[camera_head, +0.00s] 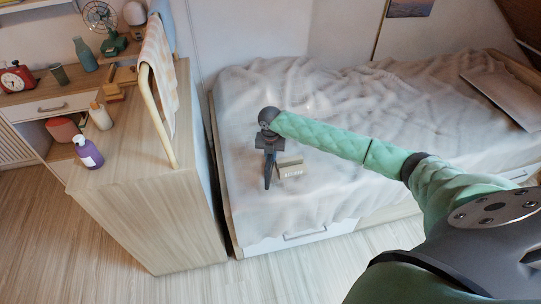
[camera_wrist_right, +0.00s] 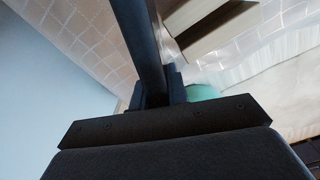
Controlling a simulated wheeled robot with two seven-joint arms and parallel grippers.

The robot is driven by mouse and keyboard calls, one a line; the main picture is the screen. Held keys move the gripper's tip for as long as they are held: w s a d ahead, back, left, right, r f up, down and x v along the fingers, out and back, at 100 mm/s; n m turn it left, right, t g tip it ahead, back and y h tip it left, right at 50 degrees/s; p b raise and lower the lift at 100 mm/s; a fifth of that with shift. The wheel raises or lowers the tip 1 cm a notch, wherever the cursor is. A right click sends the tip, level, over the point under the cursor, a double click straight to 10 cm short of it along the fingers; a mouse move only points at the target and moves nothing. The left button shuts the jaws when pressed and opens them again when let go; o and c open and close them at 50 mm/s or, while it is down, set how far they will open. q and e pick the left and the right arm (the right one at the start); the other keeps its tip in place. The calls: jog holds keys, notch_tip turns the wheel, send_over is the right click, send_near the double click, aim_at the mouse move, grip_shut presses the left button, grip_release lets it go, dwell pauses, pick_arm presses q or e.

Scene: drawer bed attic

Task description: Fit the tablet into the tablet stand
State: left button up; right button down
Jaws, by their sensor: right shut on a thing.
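My right gripper (camera_head: 269,150) is over the bed, pointing down, and is shut on a thin dark slab, the tablet (camera_head: 269,174). The tablet hangs upright, almost edge-on to the head camera. In the right wrist view, it is a dark bar (camera_wrist_right: 147,45) running up from between the fingers (camera_wrist_right: 160,95). A small beige block with lettering on its front, apparently the tablet stand (camera_head: 291,171), sits on the bed just right of the tablet. The tablet looks beside it, not in it; whether they touch is unclear. My left gripper is not in view.
The bed (camera_head: 330,205) has a rumpled pale cover. A flat panel (camera_head: 505,95) lies at its far right. A wooden cabinet (camera_head: 150,215) stands left of the bed with a purple bottle (camera_head: 88,153) and a towel rail (camera_head: 158,115). The bed's front area is clear.

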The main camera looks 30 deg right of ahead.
jog(key=shift+f, duration=0.2)
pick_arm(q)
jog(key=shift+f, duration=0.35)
pick_arm(e)
jog(key=shift+f, duration=0.6)
jog(key=c, duration=1.4)
grip_release()
jog(key=shift+o, duration=0.2)
